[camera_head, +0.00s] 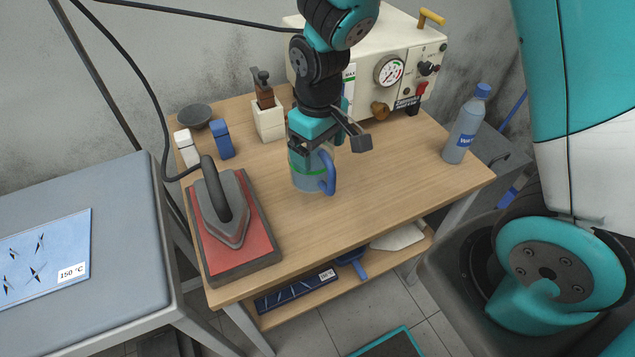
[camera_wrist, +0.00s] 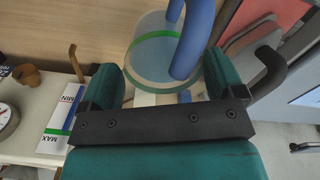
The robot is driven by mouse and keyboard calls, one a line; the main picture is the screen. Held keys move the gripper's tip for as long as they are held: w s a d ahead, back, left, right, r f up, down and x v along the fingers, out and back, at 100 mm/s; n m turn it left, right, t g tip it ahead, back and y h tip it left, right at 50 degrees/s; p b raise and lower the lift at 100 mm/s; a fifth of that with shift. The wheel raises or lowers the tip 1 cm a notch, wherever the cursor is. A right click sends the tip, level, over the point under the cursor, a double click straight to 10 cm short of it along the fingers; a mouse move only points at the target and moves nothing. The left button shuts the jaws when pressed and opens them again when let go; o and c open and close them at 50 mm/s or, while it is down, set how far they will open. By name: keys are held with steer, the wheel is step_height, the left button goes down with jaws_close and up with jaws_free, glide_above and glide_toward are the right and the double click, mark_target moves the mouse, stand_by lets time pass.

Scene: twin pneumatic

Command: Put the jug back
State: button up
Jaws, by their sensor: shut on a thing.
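The jug (camera_head: 306,178) is a clear, bluish vessel with a green band and a blue handle on its right side. It is upright over the middle of the wooden table; whether its base touches the wood I cannot tell. My gripper (camera_head: 322,142) is shut on its upper part from above and hides much of its rim. In the wrist view the jug (camera_wrist: 150,68) is between the two teal fingers of my gripper (camera_wrist: 163,82), with its handle crossing near the right finger.
A cream machine (camera_head: 362,72) with a gauge stands behind. An iron (camera_head: 222,208) rests on a red pad at the left front. A water bottle (camera_head: 465,125) stands at the right. A block holder (camera_head: 268,120), a bowl (camera_head: 195,115) and small bottles are at the back left. The right front is clear.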

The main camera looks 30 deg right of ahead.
step_height(320, 180, down, 10)
steer(key=shift+f, duration=0.1)
stand_by(0.4)
steer(key=shift+f, duration=0.2)
steer(key=o, duration=1.1)
steer(key=shift+r, duration=0.1)
step_height(320, 180, up, 12)
step_height(320, 180, up, 7)
steer(key=y, duration=0.2)
glide_above(318, 184)
steer(key=s+a, duration=0.1)
steer(key=s, duration=0.2)
steer(key=s+a+r+n, duration=0.1)
steer(key=s+r, duration=0.1)
steer(key=s, duration=0.1)
steer(key=s+a+r+y, duration=0.1)
steer(key=s+r, duration=0.2)
steer(key=s, duration=0.1)
steer(key=s+a+r+n+y, duration=0.1)
steer(key=s+r, duration=0.1)
steer(key=s, duration=0.2)
steer(key=shift+r+n+b, duration=0.15)
steer(key=shift+n+b, duration=0.15)
steer(key=shift+b, duration=0.05)
